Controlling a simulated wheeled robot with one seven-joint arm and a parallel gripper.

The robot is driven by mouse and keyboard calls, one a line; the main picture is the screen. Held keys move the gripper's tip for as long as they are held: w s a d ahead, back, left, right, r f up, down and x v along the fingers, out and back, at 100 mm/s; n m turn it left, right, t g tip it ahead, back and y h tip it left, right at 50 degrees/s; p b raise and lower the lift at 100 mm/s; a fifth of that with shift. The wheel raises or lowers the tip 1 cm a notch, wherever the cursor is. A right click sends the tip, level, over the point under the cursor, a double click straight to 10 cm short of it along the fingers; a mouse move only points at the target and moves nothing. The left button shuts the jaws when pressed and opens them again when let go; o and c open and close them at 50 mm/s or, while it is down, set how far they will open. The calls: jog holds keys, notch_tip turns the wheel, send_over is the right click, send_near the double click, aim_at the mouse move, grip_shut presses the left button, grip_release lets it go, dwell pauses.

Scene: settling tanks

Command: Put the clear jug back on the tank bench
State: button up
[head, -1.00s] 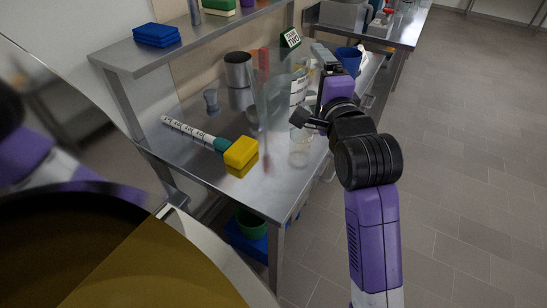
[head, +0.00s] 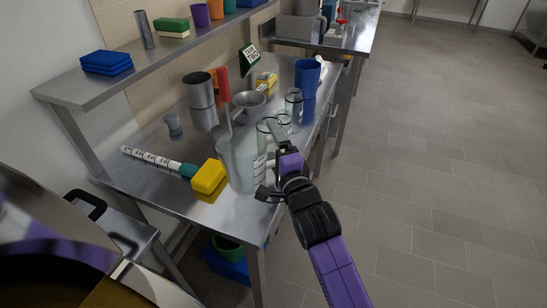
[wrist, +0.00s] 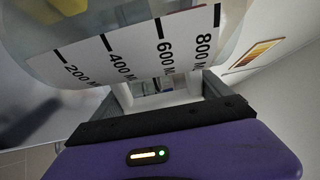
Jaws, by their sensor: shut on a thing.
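My gripper (head: 268,186) is shut on the clear jug (head: 240,166), at the jug's right side. The jug is see-through and looks roughly upright over the front right part of the tank bench (head: 160,200). I cannot tell whether its base touches the steel top. In the wrist view the jug (wrist: 120,50) fills the upper part, with a white scale strip marked from 200 to 800. The gripper (wrist: 160,95) jaws show just below it.
A yellow block (head: 209,177) and a marked stick (head: 150,157) lie left of the jug. Behind it stand a metal can (head: 201,90), a metal pan (head: 250,100), clear glassware (head: 293,104) and a blue jug (head: 307,75). A shelf (head: 150,60) overhangs the back.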

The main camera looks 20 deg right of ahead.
jog(key=shift+f, duration=2.15)
jog(key=shift+f+b, duration=0.15)
jog(key=shift+b, duration=0.2)
jog(key=o, duration=1.7)
jog(key=s, duration=0.4)
jog(key=s+b, duration=0.1)
jog(key=s, duration=0.3)
jog(key=s+a, duration=0.1)
jog(key=s, duration=0.3)
jog(key=shift+r+b, duration=0.2)
jog(key=shift+b, duration=0.1)
